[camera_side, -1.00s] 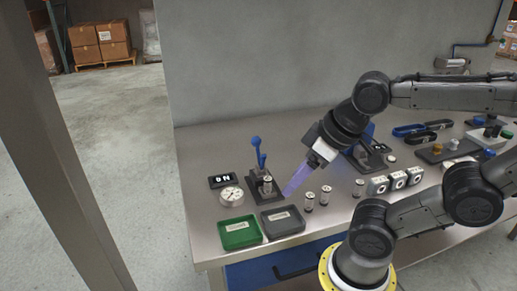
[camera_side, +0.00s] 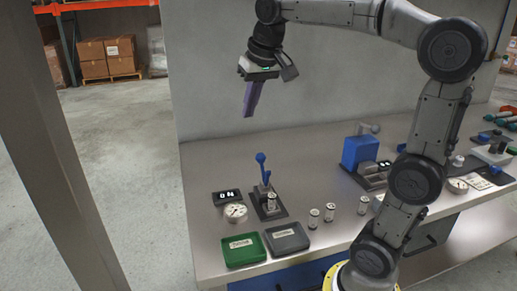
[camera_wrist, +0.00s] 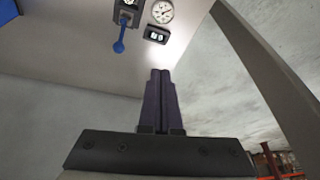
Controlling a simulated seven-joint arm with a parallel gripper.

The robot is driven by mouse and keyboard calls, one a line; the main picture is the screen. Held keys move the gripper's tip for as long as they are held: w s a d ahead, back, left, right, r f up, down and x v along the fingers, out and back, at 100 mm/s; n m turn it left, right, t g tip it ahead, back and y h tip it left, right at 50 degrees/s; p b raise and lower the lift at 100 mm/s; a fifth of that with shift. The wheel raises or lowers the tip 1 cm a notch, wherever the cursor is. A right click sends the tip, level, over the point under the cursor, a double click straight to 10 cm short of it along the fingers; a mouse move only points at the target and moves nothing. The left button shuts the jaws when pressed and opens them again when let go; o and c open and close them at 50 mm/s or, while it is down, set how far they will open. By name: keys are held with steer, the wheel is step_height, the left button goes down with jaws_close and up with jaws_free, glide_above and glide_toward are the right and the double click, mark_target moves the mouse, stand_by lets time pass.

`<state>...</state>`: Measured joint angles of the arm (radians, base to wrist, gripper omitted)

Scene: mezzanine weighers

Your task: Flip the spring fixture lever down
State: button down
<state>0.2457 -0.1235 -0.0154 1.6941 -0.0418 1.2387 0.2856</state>
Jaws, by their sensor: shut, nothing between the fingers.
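The spring fixture stands on a dark base plate (camera_side: 268,206) on the bench, left of centre in the side view. Its blue lever (camera_side: 262,166) is upright, with a round blue knob on top. A small metal cylinder (camera_side: 271,202) stands in the fixture. In the wrist view the blue lever (camera_wrist: 119,36) shows at the top. My gripper (camera_side: 250,103) is shut and empty, with its purple fingers together. It hangs well above the lever, slightly to its left in the side view. The shut fingers also show in the wrist view (camera_wrist: 160,95).
A small display (camera_side: 227,196) and a round dial gauge (camera_side: 236,212) sit left of the fixture. A green tray (camera_side: 228,258) and a grey tray (camera_side: 272,249) lie in front. Loose metal cylinders (camera_side: 314,218) and a blue device (camera_side: 360,152) stand to the right. A wall rises behind the bench.

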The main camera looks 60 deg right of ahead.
mark_target(263, 168)
steer(key=w+d+f+m+g, duration=0.1)
steer(key=w+d+f, duration=0.3)
steer(key=d, duration=0.5)
steer(key=w+d+f+m+g, duration=0.2)
steer(key=w+d+f+m, duration=0.1)
steer(key=d+f, duration=0.4)
steer(key=w+d, duration=0.1)
steer(key=d, duration=0.2)
steer(key=shift+w+f, duration=0.2)
steer(key=shift+f, duration=0.1)
step_height(263, 168, down, 9)
steer(key=s+a, duration=0.2)
steer(key=shift+a, duration=0.2)
steer(key=shift+s+a+r, duration=0.1)
steer(key=shift+s+r, duration=0.05)
steer(key=shift+r, duration=0.05)
